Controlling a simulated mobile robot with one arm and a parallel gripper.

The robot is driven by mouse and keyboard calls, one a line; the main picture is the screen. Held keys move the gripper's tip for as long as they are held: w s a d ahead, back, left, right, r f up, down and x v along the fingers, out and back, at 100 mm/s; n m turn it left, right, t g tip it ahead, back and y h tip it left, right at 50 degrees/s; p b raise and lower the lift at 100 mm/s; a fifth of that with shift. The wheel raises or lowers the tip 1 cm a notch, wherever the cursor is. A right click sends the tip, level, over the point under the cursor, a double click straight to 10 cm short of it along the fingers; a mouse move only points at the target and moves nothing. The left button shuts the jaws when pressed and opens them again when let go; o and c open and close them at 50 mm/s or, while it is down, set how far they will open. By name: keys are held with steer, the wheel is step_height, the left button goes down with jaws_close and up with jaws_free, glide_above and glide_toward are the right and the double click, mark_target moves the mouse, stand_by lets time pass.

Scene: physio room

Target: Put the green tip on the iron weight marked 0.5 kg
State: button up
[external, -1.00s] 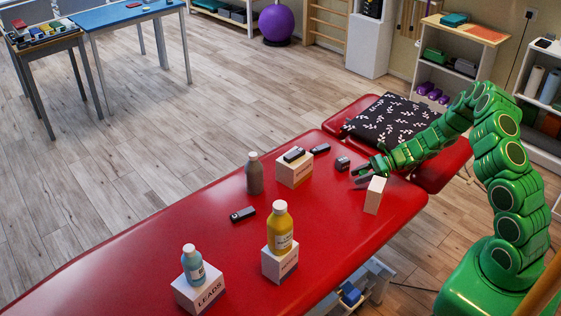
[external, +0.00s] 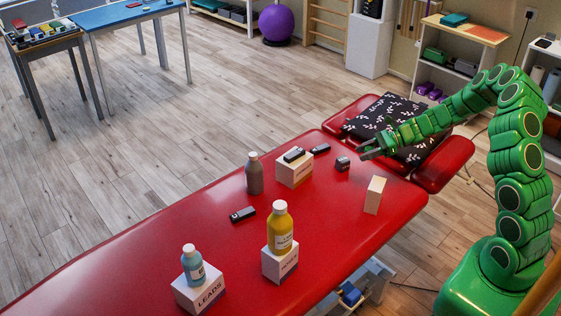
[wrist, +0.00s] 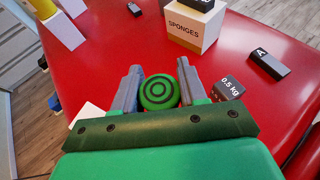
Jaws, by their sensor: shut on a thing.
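The green tip (wrist: 158,92), round with dark rings on its face, is between the two fingers of my gripper (wrist: 160,88) in the wrist view. My gripper is shut on it. In the external view my gripper (external: 367,149) is above the far end of the red couch, just right of the weight; the tip cannot be made out there. The iron weight marked 0.5 kg (wrist: 228,88) is a small dark block, right of my fingers in the wrist view. It also shows on the couch in the external view (external: 342,163). Its top looks bare.
A white SPONGES box (external: 294,172) carries a dark block. A dark block marked A (wrist: 269,63) lies beyond the weight. A plain white box (external: 374,195) stands near the couch edge. A grey bottle (external: 254,176) and a yellow bottle (external: 280,228) stand farther off.

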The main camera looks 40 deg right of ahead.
steer(key=r, duration=0.2)
steer(key=s+r, duration=0.1)
steer(key=r, duration=0.1)
steer(key=w+d+f, duration=0.1)
steer(key=w+f, duration=0.3)
steer(key=w, duration=0.5)
glide_above(340, 159)
steer(key=s, duration=0.1)
step_height(340, 159, down, 4)
steer(key=shift+a+f, duration=0.15)
steer(key=shift+f, duration=0.1)
steer(key=shift+w+f, duration=0.4)
steer(key=shift+w, duration=0.05)
steer(key=shift+w+f, duration=0.15)
steer(key=shift+f, duration=1.6)
steer(key=shift+f, duration=0.1)
steer(key=o, duration=1)
